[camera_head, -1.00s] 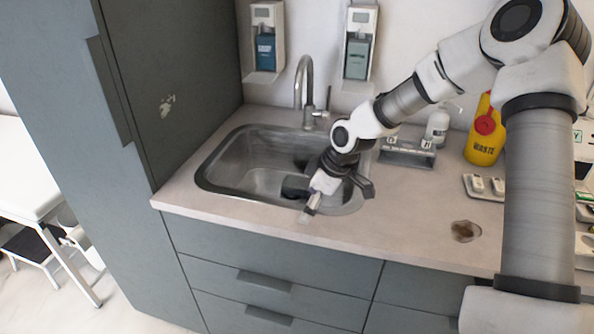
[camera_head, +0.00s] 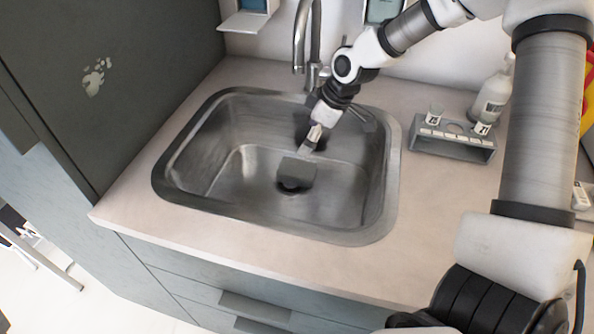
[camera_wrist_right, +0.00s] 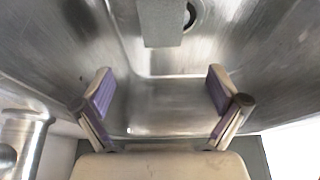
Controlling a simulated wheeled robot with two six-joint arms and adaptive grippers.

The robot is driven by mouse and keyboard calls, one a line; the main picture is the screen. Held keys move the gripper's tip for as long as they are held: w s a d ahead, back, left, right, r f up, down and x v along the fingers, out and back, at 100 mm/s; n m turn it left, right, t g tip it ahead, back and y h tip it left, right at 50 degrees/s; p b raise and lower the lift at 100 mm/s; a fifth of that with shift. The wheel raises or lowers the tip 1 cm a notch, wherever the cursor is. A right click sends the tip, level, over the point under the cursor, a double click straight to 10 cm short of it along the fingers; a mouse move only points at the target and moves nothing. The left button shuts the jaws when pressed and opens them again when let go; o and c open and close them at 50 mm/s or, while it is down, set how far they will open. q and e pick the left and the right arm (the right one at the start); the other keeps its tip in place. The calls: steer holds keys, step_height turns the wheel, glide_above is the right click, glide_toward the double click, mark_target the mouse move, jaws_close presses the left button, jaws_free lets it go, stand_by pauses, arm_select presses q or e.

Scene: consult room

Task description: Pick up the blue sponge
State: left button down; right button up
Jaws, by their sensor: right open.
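A small grey-looking block (camera_head: 297,172) lies on the sink floor beside the drain. No clear blue shows on it, so I cannot tell its colour for sure; it is the only sponge-like thing in the sink. The block (camera_wrist_right: 160,22) also shows at the top of the right wrist view, beyond the fingertips. My right gripper (camera_head: 308,147) reaches down into the sink, just behind and above the block. In the right wrist view its purple-padded fingers (camera_wrist_right: 160,92) are apart with nothing between them. My left gripper is not in view.
The steel sink (camera_head: 172,186) has raised walls all round, and the tap (camera_head: 302,40) stands behind it, close to my right arm. A grey rack (camera_head: 455,146) with small cups and a white pump bottle (camera_head: 493,95) stand to the right. The front counter is clear.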

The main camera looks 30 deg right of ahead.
steer(key=b, duration=0.3)
glide_above(298, 168)
steer(key=s+d, duration=0.2)
step_height(298, 168, down, 4)
steer(key=shift+w+f, duration=0.1)
steer(key=shift+f, duration=0.1)
steer(key=shift+w+f, duration=0.15)
steer(key=shift+f, duration=0.15)
steer(key=b+x, duration=0.1)
steer(key=x, duration=0.2)
steer(key=b+x, duration=0.1)
steer(key=x, duration=0.3)
steer(key=shift+a, duration=0.2)
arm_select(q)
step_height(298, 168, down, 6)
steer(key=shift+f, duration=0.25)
arm_select(e)
steer(key=shift+r, duration=0.1)
arm_select(q)
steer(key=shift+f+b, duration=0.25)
steer(key=shift+b, duration=0.1)
arm_select(e)
steer(key=shift+s+f, duration=0.2)
steer(key=shift+c, duration=0.4)
steer(key=c, duration=0.7)
steer(key=shift+c, duration=0.4)
